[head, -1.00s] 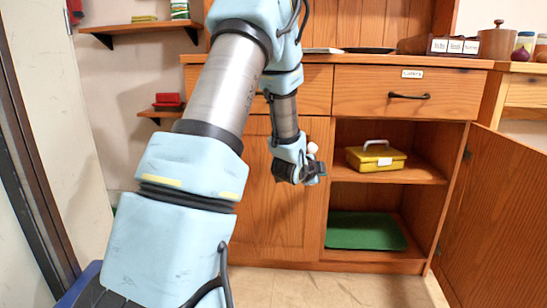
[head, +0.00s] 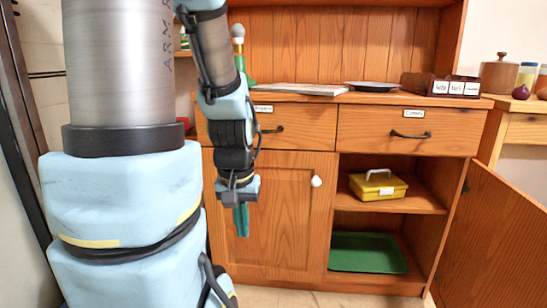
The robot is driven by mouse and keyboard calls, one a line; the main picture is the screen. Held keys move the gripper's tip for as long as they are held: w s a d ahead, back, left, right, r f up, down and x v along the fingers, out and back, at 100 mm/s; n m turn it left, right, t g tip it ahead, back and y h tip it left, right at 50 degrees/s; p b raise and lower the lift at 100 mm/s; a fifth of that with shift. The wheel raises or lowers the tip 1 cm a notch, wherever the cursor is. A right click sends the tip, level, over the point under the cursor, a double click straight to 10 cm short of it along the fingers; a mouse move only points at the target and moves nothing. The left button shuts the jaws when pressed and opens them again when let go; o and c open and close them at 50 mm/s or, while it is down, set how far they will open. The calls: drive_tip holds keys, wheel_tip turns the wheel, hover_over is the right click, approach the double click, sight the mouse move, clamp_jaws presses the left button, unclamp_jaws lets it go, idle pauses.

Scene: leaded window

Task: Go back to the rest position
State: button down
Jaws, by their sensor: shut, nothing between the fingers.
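My gripper (head: 241,220) hangs pointing down in front of the left cupboard door (head: 285,215). Its teal fingers are shut with nothing between them. It is apart from the door's white knob (head: 317,181), which is to its right. My arm fills the left of the head view and hides part of the left wall and the cabinet's left edge.
The right cupboard door (head: 490,245) stands wide open. Inside, a yellow box (head: 378,190) sits on the shelf and a green tray (head: 368,253) lies below. Both drawers above are shut. A dark plate (head: 374,87) and a caddy (head: 440,85) stand on the counter.

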wheel_tip(320, 180, up, 32)
drive_tip(key=p, duration=2.9)
drive_tip(key=shift+f, duration=0.25)
